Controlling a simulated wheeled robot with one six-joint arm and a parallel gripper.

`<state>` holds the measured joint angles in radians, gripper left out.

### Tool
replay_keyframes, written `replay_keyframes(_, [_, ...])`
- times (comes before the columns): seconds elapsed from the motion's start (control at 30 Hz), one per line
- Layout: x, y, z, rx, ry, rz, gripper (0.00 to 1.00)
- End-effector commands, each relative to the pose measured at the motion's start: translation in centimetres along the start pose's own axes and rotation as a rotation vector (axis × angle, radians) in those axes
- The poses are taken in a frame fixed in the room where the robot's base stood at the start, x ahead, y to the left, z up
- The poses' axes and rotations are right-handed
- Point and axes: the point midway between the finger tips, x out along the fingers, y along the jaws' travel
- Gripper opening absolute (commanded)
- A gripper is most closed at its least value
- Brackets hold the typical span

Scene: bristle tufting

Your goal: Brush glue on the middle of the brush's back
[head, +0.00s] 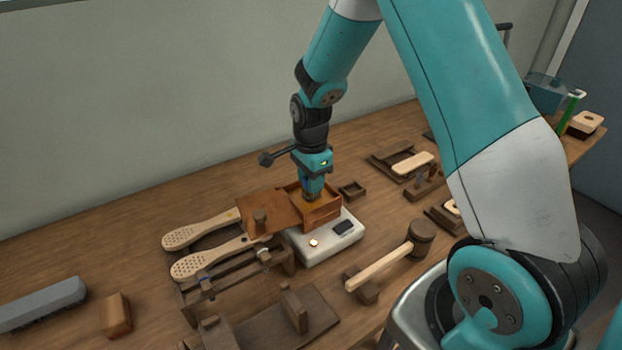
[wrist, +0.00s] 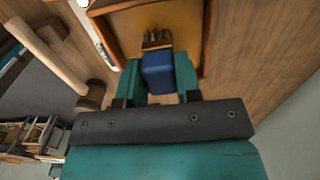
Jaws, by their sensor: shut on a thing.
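My gripper (head: 312,194) is shut on a small blue-handled brush (wrist: 158,73). I cannot tell which brush's back is meant.
A mallet (head: 385,265) lies right of the scale. A brown board (head: 255,212) with a knob adjoins the box. A long grey brush (head: 42,304) and a wooden block (head: 116,315) lie at the left. Trays and wooden pieces (head: 405,163) occupy the right. The back left table is clear.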

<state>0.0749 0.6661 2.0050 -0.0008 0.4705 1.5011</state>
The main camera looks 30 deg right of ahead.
Motion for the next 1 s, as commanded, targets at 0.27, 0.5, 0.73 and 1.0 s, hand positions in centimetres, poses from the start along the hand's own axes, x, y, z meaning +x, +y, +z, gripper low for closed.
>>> replay_keyframes(0.27, [0.3, 0.0, 0.0, 0.0, 0.0, 0.0, 0.12])
replay_keyframes(0.5, [0.6, 0.0, 0.0, 0.0, 0.0, 0.0, 0.12])
replay_keyframes(0.73, [0.8, 0.0, 0.0, 0.0, 0.0, 0.0, 0.12])
replay_keyframes(1.0, [1.0, 0.0, 0.0, 0.0, 0.0, 0.0, 0.12])
